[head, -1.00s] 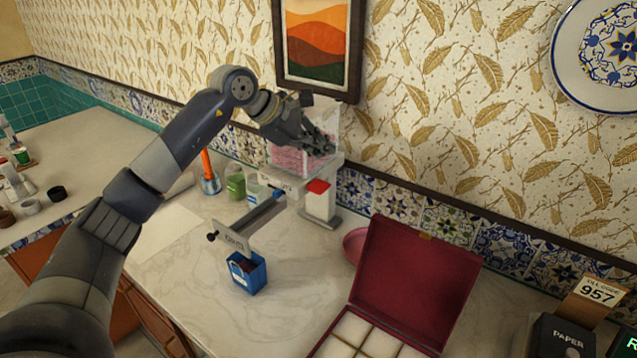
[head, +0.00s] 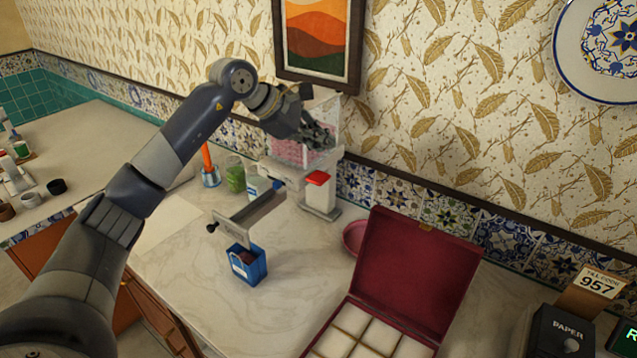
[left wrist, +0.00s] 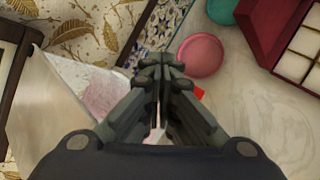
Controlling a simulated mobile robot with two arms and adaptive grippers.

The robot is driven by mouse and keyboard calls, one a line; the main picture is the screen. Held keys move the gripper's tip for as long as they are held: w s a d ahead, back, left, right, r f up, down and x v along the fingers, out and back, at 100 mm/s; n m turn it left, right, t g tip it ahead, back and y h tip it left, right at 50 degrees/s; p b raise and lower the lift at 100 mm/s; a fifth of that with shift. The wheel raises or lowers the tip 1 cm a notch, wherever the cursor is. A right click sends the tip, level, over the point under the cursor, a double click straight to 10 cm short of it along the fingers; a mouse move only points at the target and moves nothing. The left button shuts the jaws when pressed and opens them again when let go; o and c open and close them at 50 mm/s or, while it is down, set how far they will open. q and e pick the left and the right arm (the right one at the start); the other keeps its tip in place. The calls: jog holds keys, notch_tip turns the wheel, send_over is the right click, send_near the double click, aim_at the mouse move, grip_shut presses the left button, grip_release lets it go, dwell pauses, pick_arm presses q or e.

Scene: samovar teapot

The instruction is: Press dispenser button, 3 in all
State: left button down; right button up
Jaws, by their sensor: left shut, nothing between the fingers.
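The dispenser has a clear hopper (head: 322,112) with pink contents on a white stand by the wall. A red button-like top (head: 318,178) sits on its white front block (head: 320,196); a bit of red also shows beside my fingers in the left wrist view (left wrist: 199,93). My left gripper (head: 322,140) is shut and empty, in front of the hopper and above the red top in the head view. It also shows in the left wrist view (left wrist: 163,64). Whether it touches the hopper I cannot tell. My right gripper is not in view.
A pink dish (head: 355,237) and an open red case (head: 415,275) stand to the right. Small jars (head: 235,179) stand at left.

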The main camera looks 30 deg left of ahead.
aim_at(324, 177)
pick_arm(q)
jog(key=shift+f+b, duration=1.55)
jog(key=shift+f, duration=1.1)
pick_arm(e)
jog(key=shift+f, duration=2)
pick_arm(q)
jog(key=shift+f+b, duration=0.3)
jog(key=shift+f, duration=0.15)
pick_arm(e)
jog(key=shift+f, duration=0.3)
pick_arm(q)
jog(key=shift+f+b, duration=1.05)
jog(key=shift+f, duration=0.3)
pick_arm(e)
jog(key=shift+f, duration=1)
pick_arm(q)
jog(key=shift+r+p, duration=1.3)
jog(key=shift+r, duration=0.45)
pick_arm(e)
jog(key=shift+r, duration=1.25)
pick_arm(q)
jog(key=shift+r, duration=0.1)
notch_tip(324, 177, up, 5)
jog(key=p, duration=0.3)
jog(key=shift+p, duration=0.4)
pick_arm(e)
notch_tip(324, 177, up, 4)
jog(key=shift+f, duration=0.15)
